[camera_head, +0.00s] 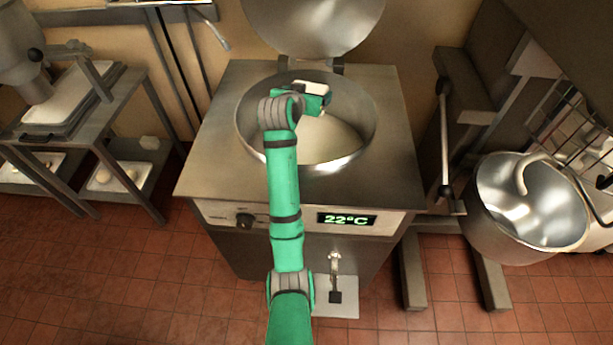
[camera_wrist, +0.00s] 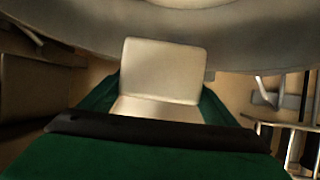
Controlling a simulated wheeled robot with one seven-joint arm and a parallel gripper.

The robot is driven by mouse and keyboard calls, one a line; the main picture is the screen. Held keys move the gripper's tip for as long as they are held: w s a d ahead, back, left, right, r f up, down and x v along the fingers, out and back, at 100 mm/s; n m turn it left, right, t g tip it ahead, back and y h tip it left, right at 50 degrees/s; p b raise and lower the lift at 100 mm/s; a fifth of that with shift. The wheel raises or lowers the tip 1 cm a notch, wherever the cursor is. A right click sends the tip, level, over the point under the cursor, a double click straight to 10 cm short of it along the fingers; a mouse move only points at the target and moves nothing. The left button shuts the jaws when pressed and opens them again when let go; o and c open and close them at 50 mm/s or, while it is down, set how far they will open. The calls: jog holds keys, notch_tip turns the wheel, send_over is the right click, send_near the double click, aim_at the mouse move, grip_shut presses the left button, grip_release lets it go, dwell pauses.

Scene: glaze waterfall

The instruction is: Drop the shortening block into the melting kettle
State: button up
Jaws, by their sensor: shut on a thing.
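The melting kettle (camera_head: 247,125) is a steel unit with a round open bowl in its top and its lid (camera_head: 312,25) raised at the back. A pale, smooth surface shows in the bowl. The front display reads 22°C. My green arm reaches up over the kettle, and my gripper (camera_head: 318,93) is above the bowl's far half. In the wrist view my gripper (camera_wrist: 160,105) is shut on the shortening block (camera_wrist: 163,70), a cream-white block between its green fingers. In the head view the block (camera_head: 316,87) shows only in part at the gripper.
A mixer with a steel bowl (camera_head: 530,210) and a wire guard (camera_head: 580,130) stands to the right. A rack with trays (camera_head: 130,175) stands to the left. A drain tap (camera_head: 335,265) projects from the kettle's front. Tiled floor is clear at the front left.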

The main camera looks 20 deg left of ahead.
jog(key=shift+w+d+f, duration=0.2)
jog(key=shift+d+f, duration=0.2)
jog(key=shift+d, duration=0.05)
jog(key=o, duration=1.4)
jog(key=shift+w, duration=0.1)
jog(key=v, duration=1)
jog(key=shift+s+d+r, duration=0.1)
jog(key=shift+s+d, duration=0.2)
jog(key=shift+w, duration=0.1)
